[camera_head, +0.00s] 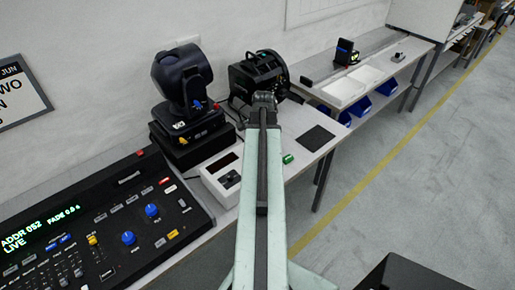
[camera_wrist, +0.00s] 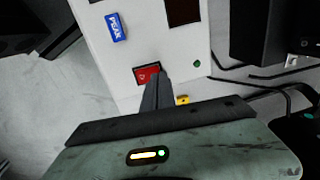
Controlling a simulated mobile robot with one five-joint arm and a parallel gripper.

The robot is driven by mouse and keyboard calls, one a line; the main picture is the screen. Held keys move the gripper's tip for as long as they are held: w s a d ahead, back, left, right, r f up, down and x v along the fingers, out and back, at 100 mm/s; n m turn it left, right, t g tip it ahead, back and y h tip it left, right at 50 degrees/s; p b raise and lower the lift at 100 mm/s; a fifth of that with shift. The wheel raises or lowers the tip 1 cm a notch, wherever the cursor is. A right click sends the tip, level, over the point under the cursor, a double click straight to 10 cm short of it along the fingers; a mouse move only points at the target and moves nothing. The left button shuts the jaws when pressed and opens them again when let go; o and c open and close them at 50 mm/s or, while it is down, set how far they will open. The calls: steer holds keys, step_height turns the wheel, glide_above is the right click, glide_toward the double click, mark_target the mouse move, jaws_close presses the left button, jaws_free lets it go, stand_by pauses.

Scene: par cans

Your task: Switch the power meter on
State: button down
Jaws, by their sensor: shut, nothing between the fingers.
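The power meter is a white box; its top (camera_wrist: 118,55) fills the upper middle of the wrist view. It carries a red rocker switch (camera_wrist: 146,74), a blue PEAK button (camera_wrist: 115,27), a dark display (camera_wrist: 183,10) and a small green spot (camera_wrist: 196,63). In the head view, a white box with a dark window (camera_head: 221,162), which looks like the meter, stands left of my arm. My gripper (camera_wrist: 158,78) is shut and empty, its tips at the lower right edge of the red switch. I cannot tell whether they touch it. My gripper is hidden in the head view.
A lighting console (camera_head: 110,225) lies at the left, a moving-head lamp (camera_head: 182,90) stands behind the meter, and a black round lamp (camera_head: 258,78) is beyond my arm. A green item (camera_head: 288,159) and a dark pad (camera_head: 316,138) lie right of my arm. Cables (camera_wrist: 255,78) run right of the meter.

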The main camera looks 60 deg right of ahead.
steer(key=shift+w+d+f, duration=0.1)
steer(key=shift+w+f, duration=0.1)
steer(key=shift+f, duration=0.1)
steer(key=shift+s+r, duration=0.1)
steer(key=shift+s, duration=0.05)
steer(key=shift+s+a+r, duration=0.25)
steer(key=shift+s+a, duration=0.05)
steer(key=shift+s, duration=0.4)
step_height(320, 180, up, 14)
steer(key=w+p, duration=0.2)
steer(key=p, duration=1.2)
steer(key=shift+d, duration=0.35)
steer(key=shift+f, duration=0.1)
